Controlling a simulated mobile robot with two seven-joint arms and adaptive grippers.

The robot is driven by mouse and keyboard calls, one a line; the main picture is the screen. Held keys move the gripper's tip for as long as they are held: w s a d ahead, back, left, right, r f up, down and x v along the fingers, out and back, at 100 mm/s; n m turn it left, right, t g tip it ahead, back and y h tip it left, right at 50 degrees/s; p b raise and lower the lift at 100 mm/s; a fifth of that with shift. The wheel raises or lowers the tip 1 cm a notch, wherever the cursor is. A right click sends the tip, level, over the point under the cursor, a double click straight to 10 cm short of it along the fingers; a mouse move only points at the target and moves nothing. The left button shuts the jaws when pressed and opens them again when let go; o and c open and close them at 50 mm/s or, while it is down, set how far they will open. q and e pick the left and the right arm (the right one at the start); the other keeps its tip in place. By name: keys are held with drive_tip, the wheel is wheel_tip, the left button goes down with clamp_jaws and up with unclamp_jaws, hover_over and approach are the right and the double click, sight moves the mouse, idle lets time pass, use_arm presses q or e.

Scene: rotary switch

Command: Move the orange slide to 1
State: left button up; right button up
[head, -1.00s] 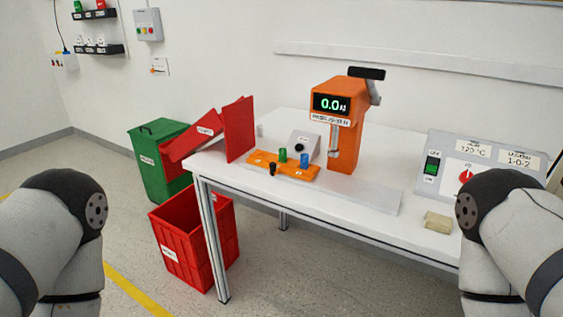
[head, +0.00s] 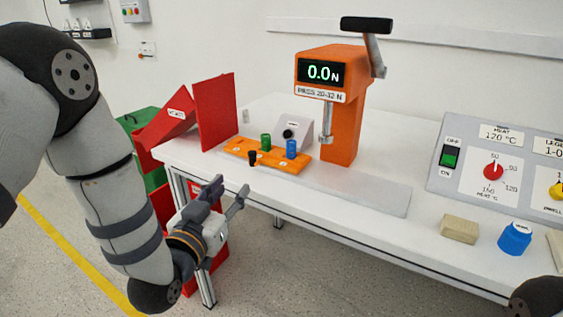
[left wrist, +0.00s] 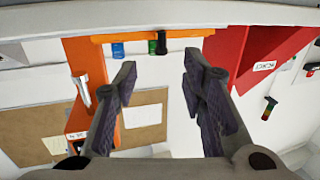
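The orange slide (head: 272,160) is a flat bar at the left end of a grey plate on the white table. It carries a green peg (head: 265,142), a blue peg (head: 291,149) and a black peg (head: 252,158). I cannot read any position numbers near it. My left gripper (head: 231,190) is open and empty, in front of the table's edge, apart from the slide. In the left wrist view the picture is upside down; the slide (left wrist: 190,35) runs along the top, beyond the open fingers. My right gripper is out of view.
An orange press (head: 340,125) reading 0.0 N stands behind the grey plate (head: 370,192). A red chute (head: 213,118) stands left of the slide. A control panel (head: 480,165), a beige block (head: 460,229) and a blue knob-like part (head: 514,238) are at the right.

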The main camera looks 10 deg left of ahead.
sight(251, 157)
use_arm(q)
drive_tip(key=w, duration=0.8)
drive_tip(key=w+r+b, duration=0.1)
drive_tip(key=w, duration=0.3)
drive_tip(key=shift+w+d, duration=0.1)
drive_tip(key=shift+d, duration=0.3)
clamp_jaws()
drive_tip(key=shift+d, duration=0.1)
